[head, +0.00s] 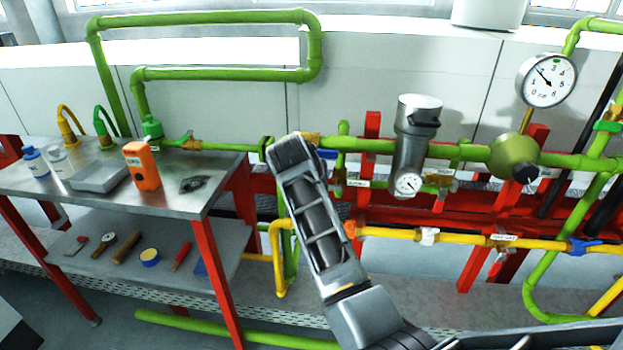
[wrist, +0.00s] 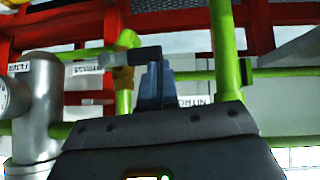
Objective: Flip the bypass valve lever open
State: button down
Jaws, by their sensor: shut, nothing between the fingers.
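The bypass valve shows in the wrist view as a brass-yellow body (wrist: 128,40) on a green pipe, beside a label. Its lever (wrist: 145,56), a bar with a dark grip, appears to extend sideways across that pipe. My gripper (wrist: 156,72) is shut and empty, with its blue-grey fingers right at the grip; I cannot tell whether they touch it. In the head view, my arm's dark wrist covers much of this area and hides the fingers. The wrist view is turned upside down.
A grey filter canister (head: 415,130) with a small gauge stands right of my wrist. A yellow pipe (head: 390,233) runs below it. A round gauge (head: 546,80) is at upper right. A steel bench (head: 195,162) with an orange meter (head: 142,166) stands left.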

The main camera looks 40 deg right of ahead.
notch_tip(320, 180, down, 9)
jog(key=s+n+g+h+b, duration=0.1)
jog(key=n+g+h+b, duration=0.5)
jog(key=h+b, duration=0.2)
jog(key=shift+d+n, duration=0.4)
jog(key=shift+r, duration=0.15)
